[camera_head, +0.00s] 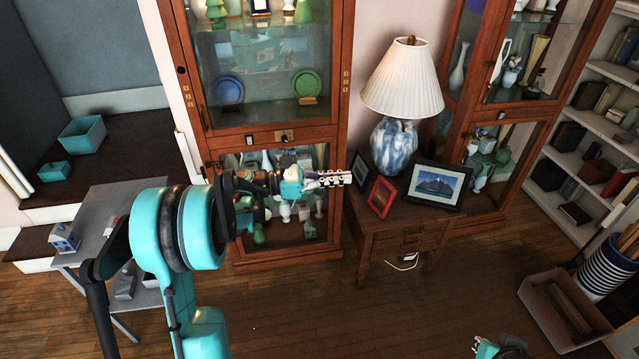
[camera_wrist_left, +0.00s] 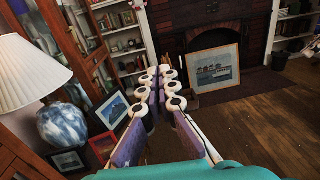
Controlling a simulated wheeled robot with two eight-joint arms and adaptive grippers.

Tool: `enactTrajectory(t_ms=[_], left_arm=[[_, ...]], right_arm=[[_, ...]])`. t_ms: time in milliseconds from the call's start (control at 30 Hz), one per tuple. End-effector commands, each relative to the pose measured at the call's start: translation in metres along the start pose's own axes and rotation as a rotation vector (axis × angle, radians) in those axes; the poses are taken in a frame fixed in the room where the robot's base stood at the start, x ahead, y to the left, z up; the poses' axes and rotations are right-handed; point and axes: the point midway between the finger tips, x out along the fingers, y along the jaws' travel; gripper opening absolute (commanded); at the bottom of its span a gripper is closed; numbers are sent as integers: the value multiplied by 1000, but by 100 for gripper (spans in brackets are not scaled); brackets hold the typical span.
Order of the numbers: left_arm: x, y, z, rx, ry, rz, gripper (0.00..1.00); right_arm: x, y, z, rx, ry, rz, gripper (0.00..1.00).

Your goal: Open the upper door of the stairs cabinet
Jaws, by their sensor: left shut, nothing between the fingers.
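The stairs cabinet (camera_head: 344,65) is a tall red-brown wooden case beside the steps. Its upper glass door (camera_head: 262,60) appears closed, with a small dark lock plate (camera_head: 284,136) on the rail below the glass. The lower glass door (camera_head: 325,215) also appears closed. My left gripper (camera_head: 345,178) points right in front of the lower section, with the arm hiding part of it. Its fingers are together and empty in the left wrist view (camera_wrist_left: 160,85), where they point toward the room.
A wooden side table (camera_head: 400,235) right of the cabinet holds a lamp (camera_head: 402,80) and framed pictures (camera_head: 437,184). A second glass cabinet (camera_head: 505,120) stands behind it. A grey folding table (camera_head: 100,215) is at left. Wooden floor (camera_head: 330,310) is open in front.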

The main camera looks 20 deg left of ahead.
Motion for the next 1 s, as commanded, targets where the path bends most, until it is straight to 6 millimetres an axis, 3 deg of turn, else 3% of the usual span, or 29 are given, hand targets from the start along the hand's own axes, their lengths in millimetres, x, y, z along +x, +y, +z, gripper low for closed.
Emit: enactTrajectory(t_ms=[100,300,1000], left_arm=[[17,-1,-2,0,0,-2,0],[29,0,-1,0,0,0,0],[30,0,0,0,0,2,0]], right_arm=[[6,0,4,0,0,0,0],[8,0,6,0,0,0,0],[8,0,6,0,0,0,0]])
